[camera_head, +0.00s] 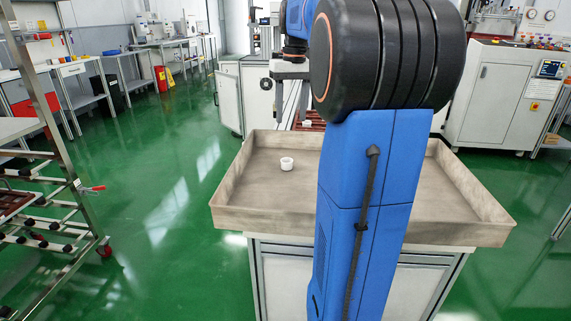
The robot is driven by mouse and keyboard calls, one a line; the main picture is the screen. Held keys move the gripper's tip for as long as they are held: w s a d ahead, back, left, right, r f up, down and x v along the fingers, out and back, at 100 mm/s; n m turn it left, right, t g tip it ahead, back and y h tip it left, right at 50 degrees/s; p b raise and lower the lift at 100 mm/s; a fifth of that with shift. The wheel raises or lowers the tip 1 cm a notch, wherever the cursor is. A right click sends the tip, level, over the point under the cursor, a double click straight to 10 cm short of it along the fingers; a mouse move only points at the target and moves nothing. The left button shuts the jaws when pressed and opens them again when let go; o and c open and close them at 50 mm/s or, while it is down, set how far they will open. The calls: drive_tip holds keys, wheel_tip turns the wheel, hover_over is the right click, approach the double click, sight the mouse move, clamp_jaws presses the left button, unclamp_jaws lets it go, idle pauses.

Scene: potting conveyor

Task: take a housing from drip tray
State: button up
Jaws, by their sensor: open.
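A small white cup-shaped housing (287,163) stands upright inside the drip tray (240,184), toward its left side. The drip tray is a wide, shallow beige-grey tray with raised walls, on a white cabinet. My blue arm hides the middle of the tray, so I cannot tell whether other housings are there.
A reddish-brown rack (312,117) with a small white piece (307,124) lies behind the tray. A white machine cabinet (497,92) stands at the right. A metal rack (62,150) on wheels stands at the left. The green floor (165,200) between it and the tray is clear.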

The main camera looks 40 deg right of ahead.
hover_over(287, 164)
drive_tip(key=d, duration=0.2)
drive_tip(key=f, duration=1)
drive_tip(key=shift+w+a, duration=0.2)
drive_tip(key=shift+w, duration=0.15)
drive_tip(key=shift+w+a+f, duration=0.1)
drive_tip(key=shift+w+f, duration=0.1)
drive_tip(key=shift+f, duration=1.15)
drive_tip(key=shift+w+a+f, duration=0.1)
drive_tip(key=shift+w+f, duration=0.1)
drive_tip(key=shift+f, duration=1.1)
drive_tip(key=c, duration=1.1)
